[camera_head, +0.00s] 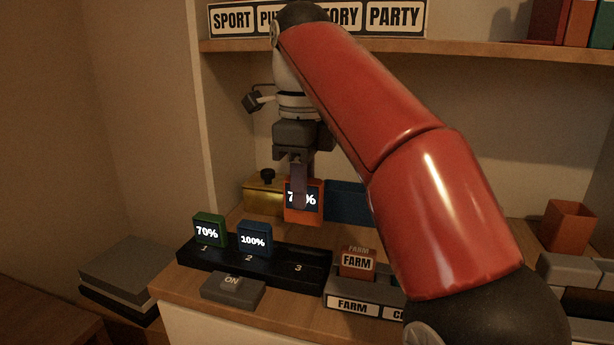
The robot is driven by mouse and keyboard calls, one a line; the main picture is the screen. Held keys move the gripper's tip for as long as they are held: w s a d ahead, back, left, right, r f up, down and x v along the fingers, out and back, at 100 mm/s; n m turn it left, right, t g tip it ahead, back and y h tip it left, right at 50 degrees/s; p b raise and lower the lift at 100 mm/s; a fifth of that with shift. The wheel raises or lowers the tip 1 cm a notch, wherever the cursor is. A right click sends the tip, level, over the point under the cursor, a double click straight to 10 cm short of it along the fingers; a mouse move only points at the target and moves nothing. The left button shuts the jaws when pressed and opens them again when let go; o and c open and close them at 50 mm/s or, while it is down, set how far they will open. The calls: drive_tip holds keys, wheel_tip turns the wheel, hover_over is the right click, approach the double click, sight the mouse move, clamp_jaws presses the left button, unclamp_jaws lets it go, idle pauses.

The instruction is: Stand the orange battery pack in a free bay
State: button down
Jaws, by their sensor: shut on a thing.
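The orange battery pack (303,215) has a dark display with a partly covered reading that starts with 7 and ends in %. My gripper (300,198) is shut on it from above and holds it upright, raised behind the black dock. The black dock (262,267) has bays numbered 1, 2 and 3. A green pack (209,229) reading 70% stands in bay 1. A blue pack (254,238) reading 100% stands in bay 2. Bay 3 (298,268) at the right is empty. The gripper finger hides part of the orange pack's display.
A grey ON block (233,290) lies before the dock. A FARM block (358,262) and labelled tray (352,304) stand right of bay 3. A brass box (263,197) and a blue box (346,202) stand behind. A shelf with a sign (233,19) is above.

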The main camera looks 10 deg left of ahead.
sight(302, 221)
drive_tip(key=shift+s+f, duration=0.1)
drive_tip(key=shift+f+b, duration=2.1)
drive_tip(key=shift+f, duration=0.65)
drive_tip(key=shift+p, duration=0.9)
drive_tip(key=shift+f+b, duration=1)
drive_tip(key=shift+f, duration=0.7)
drive_tip(key=c, duration=1.2)
unclamp_jaws()
drive_tip(key=shift+o, duration=0.2)
drive_tip(key=shift+r, duration=0.15)
wheel_tip(302, 221, up, 8)
drive_tip(key=p, duration=0.3)
drive_tip(key=shift+p, duration=0.4)
drive_tip(key=shift+f, duration=0.2)
